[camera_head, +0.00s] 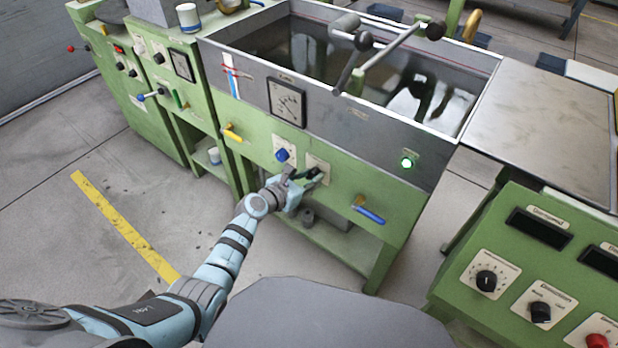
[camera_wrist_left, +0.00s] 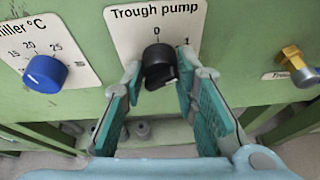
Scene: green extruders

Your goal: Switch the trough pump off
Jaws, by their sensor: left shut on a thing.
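The trough pump switch is a black rotary knob (camera_wrist_left: 159,65) on a white plate (camera_wrist_left: 150,22) labelled "Trough pump", with 0 at the top and 1 at the upper right. Which mark the knob points to is not clear. My left gripper (camera_wrist_left: 168,76) is shut on the knob, one finger on each side. In the head view my left gripper (camera_head: 304,182) reaches the green front panel, and its fingers partly hide the knob. My right gripper is not in view.
A blue chiller knob (camera_wrist_left: 45,73) sits just left of the switch. A yellow-and-blue valve lever (camera_head: 368,212) sticks out to the right, and a yellow lever (camera_head: 232,132) to the left. The water trough (camera_head: 488,78) is above. A control console (camera_head: 520,275) stands at right.

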